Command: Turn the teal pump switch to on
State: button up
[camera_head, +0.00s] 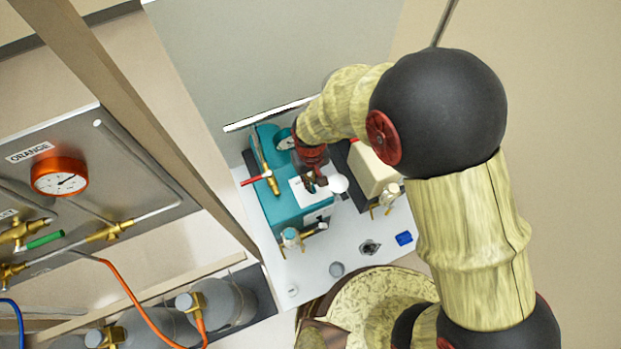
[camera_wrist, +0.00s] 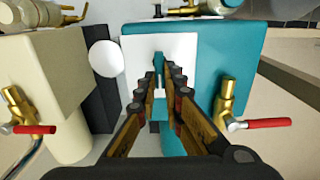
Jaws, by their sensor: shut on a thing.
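The teal pump (camera_head: 282,207) stands on the white bench, with a white plate (camera_wrist: 185,52) on its face. The small teal switch (camera_wrist: 158,62) stands out from this plate in the wrist view. My gripper (camera_wrist: 161,78) is at the plate, its fingertips closed in on the two sides of the switch. In the head view my gripper (camera_head: 316,184) is over the pump's white plate, and the switch is hidden there. Which way the switch points against any on or off marks cannot be read.
A brass valve with a red handle (camera_wrist: 265,123) sits beside my gripper on the teal pump. A cream pump (camera_head: 371,170) stands to the right. An orange gauge panel (camera_head: 60,176) and grey cylinders (camera_head: 222,303) are at left. A blue block (camera_head: 404,238) lies on the bench.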

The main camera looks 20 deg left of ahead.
jog(key=shift+m, duration=0.4)
grip_shut()
jog(key=shift+w+d+m, duration=0.1)
jog(key=shift+d+m, duration=0.05)
jog(key=shift+m, duration=1.1)
jog(key=shift+d+m, duration=0.1)
jog(key=shift+m, duration=1.15)
jog(key=o, duration=0.7)
grip_release()
jog(key=shift+c, duration=0.2)
notch_tip(320, 180, up, 12)
